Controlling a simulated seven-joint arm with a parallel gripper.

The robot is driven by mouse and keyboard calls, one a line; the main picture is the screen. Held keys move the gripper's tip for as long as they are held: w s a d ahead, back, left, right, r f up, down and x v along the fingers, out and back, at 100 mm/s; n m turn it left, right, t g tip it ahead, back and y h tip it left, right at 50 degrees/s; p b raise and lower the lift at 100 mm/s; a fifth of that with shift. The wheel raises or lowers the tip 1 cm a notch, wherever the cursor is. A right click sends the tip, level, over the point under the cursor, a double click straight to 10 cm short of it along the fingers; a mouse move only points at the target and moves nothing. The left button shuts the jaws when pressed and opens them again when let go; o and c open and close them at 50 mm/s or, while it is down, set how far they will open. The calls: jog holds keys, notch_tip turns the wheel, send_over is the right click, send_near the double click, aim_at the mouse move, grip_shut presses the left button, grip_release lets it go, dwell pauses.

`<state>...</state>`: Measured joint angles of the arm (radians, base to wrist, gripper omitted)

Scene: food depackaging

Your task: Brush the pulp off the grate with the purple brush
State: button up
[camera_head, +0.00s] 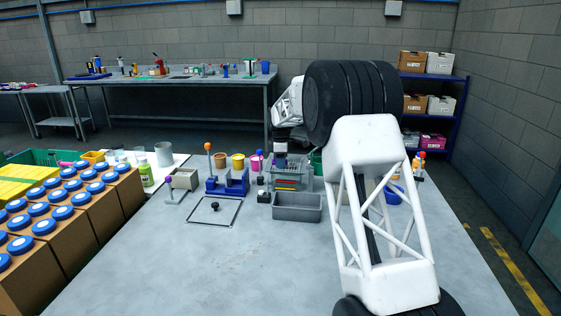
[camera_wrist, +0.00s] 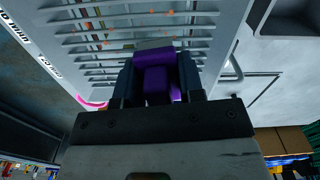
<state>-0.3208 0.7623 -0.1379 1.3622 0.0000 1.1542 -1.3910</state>
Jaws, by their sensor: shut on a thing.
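The grate (camera_wrist: 95,58) is a pale slatted rack that fills the upper part of the wrist view. Small orange bits of pulp (camera_wrist: 170,13) lie on its slats, mostly toward the top of the picture. My gripper (camera_wrist: 158,82) is shut on the purple brush (camera_wrist: 157,88), which is over the slats. A pale grey block shows at the brush's far end; whether the brush touches the slats cannot be told. In the head view the grate stand (camera_head: 300,165) is at mid table, with my gripper (camera_head: 280,149) above it; my arm hides part of that area.
A grey bin (camera_head: 297,207) stands in front of the grate stand. A blue fixture (camera_head: 228,184) and a thin square frame (camera_head: 214,211) are to its left. Boxes with blue-lidded jars (camera_head: 85,215) line the left side. The front middle of the table is clear.

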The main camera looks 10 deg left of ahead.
aim_at(296, 167)
jog(key=shift+d, duration=3.1)
notch_tip(296, 167, up, 8)
jog(key=shift+r, duration=0.15)
jog(key=shift+d, duration=0.1)
jog(key=w, duration=0.4)
jog(key=shift+w, duration=0.3)
jog(key=shift+f, duration=0.25)
